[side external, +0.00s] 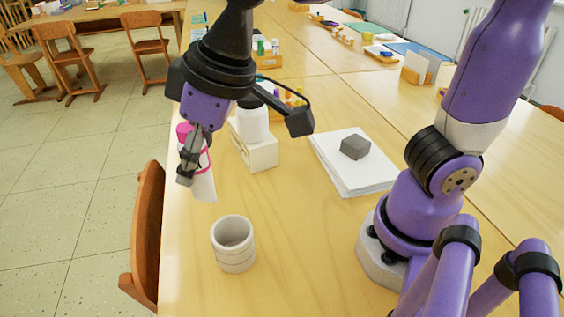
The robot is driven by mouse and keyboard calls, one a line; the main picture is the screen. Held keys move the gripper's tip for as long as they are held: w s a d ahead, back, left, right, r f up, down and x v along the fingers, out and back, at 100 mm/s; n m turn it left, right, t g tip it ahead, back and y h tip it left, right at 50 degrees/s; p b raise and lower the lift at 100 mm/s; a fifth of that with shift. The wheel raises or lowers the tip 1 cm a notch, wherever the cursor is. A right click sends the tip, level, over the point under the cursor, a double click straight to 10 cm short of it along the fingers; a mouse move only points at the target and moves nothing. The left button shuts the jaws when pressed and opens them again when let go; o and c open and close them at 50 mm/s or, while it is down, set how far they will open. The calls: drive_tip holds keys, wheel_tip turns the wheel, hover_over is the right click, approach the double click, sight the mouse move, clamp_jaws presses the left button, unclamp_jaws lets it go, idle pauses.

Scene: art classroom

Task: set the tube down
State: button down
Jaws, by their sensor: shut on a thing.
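A white tube (204,188) with a pink cap and pink markings is in my gripper (190,172), near the left edge of the table (290,220). The tube is tilted, with its pink cap up and its white end down. My gripper is shut on it, and its finger hides part of the tube's body. The tube seems to be above the tabletop, but I cannot tell how far its lower end is from the wood.
A pale grey cup (233,245) stands in front of the tube. A cream box (258,152) and a white bottle (252,124) are close behind to the right. A dark grey block (355,147) lies on a paper stack (350,178). Bare wood lies between cup and paper.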

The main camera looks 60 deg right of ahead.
sight(202, 171)
drive_tip(key=f, duration=0.2)
drive_tip(key=w+d+f, duration=0.1)
drive_tip(key=f, duration=0.1)
drive_tip(key=shift+d, duration=0.1)
drive_tip(key=shift+w+d+f, duration=1.15)
drive_tip(key=shift+d+f, duration=0.1)
drive_tip(key=shift+f, duration=0.45)
drive_tip(key=shift+w+d+f, duration=1.2)
drive_tip(key=shift+f, duration=0.45)
drive_tip(key=shift+w+d+f, duration=1.15)
drive_tip(key=shift+d+f, duration=0.1)
drive_tip(key=shift+f, duration=0.45)
drive_tip(key=shift+c, duration=2.1)
unclamp_jaws()
drive_tip(key=shift+f, duration=0.15)
